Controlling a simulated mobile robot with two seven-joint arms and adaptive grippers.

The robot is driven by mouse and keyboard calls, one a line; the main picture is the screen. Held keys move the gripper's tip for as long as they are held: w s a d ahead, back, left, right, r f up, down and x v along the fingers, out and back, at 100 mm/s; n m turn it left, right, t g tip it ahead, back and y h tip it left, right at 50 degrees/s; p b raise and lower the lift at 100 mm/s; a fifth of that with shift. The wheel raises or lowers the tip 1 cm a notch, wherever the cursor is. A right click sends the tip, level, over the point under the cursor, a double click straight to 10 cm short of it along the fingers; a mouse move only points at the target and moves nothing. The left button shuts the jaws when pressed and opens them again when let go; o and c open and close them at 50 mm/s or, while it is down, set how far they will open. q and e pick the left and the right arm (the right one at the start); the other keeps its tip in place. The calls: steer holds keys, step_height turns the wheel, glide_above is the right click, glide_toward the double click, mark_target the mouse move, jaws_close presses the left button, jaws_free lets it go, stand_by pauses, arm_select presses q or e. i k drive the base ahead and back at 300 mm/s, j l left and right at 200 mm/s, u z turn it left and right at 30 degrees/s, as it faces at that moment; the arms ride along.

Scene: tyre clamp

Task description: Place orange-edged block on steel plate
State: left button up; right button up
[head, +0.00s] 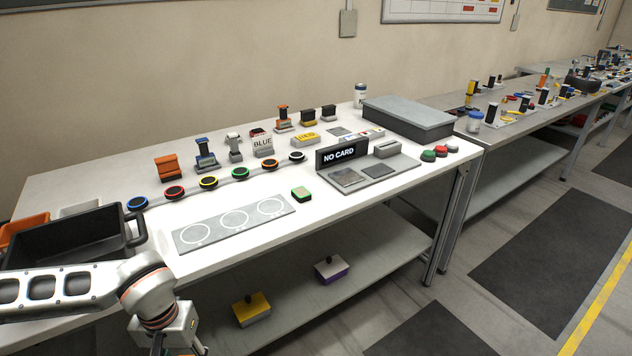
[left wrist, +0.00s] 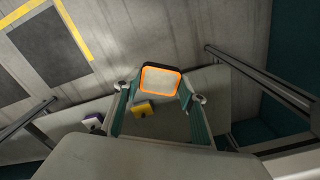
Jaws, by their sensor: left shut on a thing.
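The orange-edged block (left wrist: 160,80) shows in the left wrist view as a pale square face with a bright orange rim. My left gripper (left wrist: 158,88) is shut on it, with one teal finger on each side. A grey metal-looking plate (head: 348,178) lies on the NO CARD station; a small grey plate (head: 338,131) lies farther back. I cannot tell which is the steel plate. My right gripper is not in view.
A black bin (head: 70,246) stands at left. Yellow (head: 252,309) and purple (head: 331,270) blocks sit on the lower shelf. Coloured buttons (head: 208,183) line the table.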

mark_target(346, 176)
steer(key=i+l+u, duration=0.25)
steer(key=l, duration=0.5)
steer(key=i+l+u, duration=0.2)
steer(key=l, duration=0.6)
steer(key=i+l+u, duration=0.25)
steer(key=l, duration=0.55)
steer(key=l+u, duration=0.25)
steer(key=l, duration=0.55)
